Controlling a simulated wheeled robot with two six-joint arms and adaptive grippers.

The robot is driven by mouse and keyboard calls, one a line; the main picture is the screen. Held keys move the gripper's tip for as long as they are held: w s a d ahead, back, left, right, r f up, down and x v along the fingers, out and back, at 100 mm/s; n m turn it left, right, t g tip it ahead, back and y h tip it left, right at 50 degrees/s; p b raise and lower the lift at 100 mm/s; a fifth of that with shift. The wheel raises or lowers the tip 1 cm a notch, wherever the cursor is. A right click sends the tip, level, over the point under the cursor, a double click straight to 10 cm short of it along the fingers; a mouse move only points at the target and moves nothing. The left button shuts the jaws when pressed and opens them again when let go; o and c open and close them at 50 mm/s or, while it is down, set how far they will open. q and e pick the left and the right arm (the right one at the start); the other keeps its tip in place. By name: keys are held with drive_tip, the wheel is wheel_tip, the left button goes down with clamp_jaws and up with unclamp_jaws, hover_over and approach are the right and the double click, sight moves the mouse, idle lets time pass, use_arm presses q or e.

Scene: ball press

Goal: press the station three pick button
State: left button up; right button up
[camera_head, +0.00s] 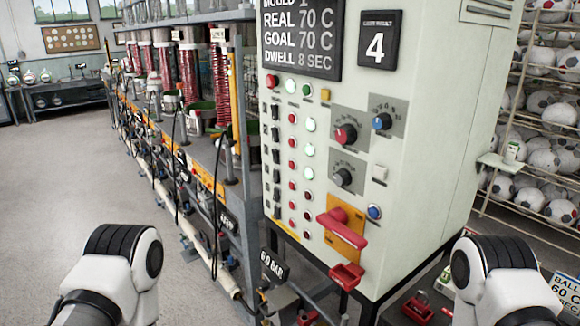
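A pale control cabinet (437,130) stands in the middle, its front turned toward the left. Its panel carries rows of small controls: a red button (272,81) at top left, a green button (306,90), a yellow button (325,94), a column of black switches (276,134) and a column of red buttons (292,141). Pale green round lights or buttons (310,124) sit beside them. I cannot read which one is the station three pick button. Only white links of my two arms show at the bottom corners; neither gripper is in view.
A display (301,38) reads REAL 70 C, GOAL 70 C. A red handle (343,229) juts from the cabinet's lower front. A row of machines with red coiled hoses (189,70) runs back left. A ball rack (548,110) stands right. The floor (60,190) at left is clear.

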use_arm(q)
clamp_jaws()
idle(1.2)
